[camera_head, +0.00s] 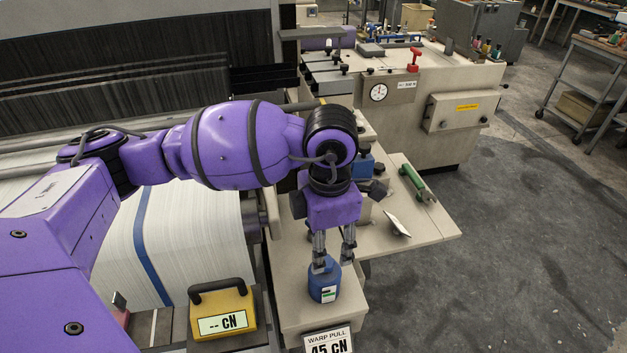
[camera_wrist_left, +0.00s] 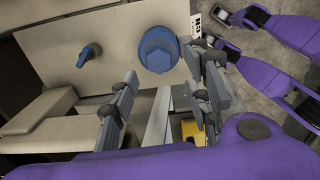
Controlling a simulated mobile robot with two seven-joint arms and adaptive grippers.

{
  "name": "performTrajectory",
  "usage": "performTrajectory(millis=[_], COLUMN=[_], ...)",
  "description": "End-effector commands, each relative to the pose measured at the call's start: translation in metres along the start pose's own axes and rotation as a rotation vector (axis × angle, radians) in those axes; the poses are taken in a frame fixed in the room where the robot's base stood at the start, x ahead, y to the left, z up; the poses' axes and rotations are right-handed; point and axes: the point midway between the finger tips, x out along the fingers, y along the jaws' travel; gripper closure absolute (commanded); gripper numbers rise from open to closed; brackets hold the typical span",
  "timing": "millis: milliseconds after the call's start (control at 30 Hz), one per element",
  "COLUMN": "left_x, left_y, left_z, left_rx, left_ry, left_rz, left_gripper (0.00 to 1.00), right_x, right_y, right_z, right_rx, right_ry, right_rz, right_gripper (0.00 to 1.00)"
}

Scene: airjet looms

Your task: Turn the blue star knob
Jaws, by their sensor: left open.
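A blue round-topped piece (camera_head: 323,283) with a white and green label stands on the beige plate in the head view. It also shows in the left wrist view (camera_wrist_left: 158,50). A smaller blue handle-like piece (camera_wrist_left: 88,54) sits left of it on the same plate. I cannot tell for certain which of the two is the star knob. My left gripper (camera_head: 334,264) points down just above the labelled piece, with its fingers apart and empty. In the left wrist view my left gripper (camera_wrist_left: 161,82) has the round piece past its tips, nearer the right finger.
A yellow gauge box (camera_head: 223,311) stands left of the plate, and a "WARP PULL" sign (camera_head: 328,340) is in front. White warp threads (camera_head: 190,240) spread at left. Open floor is at right.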

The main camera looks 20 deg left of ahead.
Motion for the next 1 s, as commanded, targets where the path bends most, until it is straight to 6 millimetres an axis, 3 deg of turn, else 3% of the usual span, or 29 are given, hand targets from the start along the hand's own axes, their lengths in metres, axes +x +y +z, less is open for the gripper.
performTrajectory(millis=[33, 367, 433, 767, 1000], left_x=[0.012, 0.051, 0.046, 0.046, 0.046], left_y=[-0.001, -0.001, 0.000, 0.001, 0.000], left_z=[-0.001, 0.000, 0.000, 0.001, 0.001], left_rx=[0.000, 0.001, 0.000, 0.000, 0.001], left_ry=[0.005, 0.004, -0.001, -0.002, -0.002], left_rz=[-0.007, -0.006, -0.001, 0.001, 0.000], left_gripper=[0.56, 0.56, 0.56, 0.56, 0.85], right_x=[0.003, 0.016, 0.015, 0.014, 0.014], right_y=[0.000, -0.002, 0.000, 0.001, 0.001], right_z=[0.006, -0.003, -0.009, -0.005, -0.002], right_rx=[-0.001, 0.006, 0.011, 0.013, 0.006], right_ry=[-0.007, 0.025, 0.036, 0.029, 0.023], right_rz=[0.000, 0.004, 0.010, 0.013, 0.009], right_gripper=[0.73, 0.73, 0.73, 0.73, 0.73])
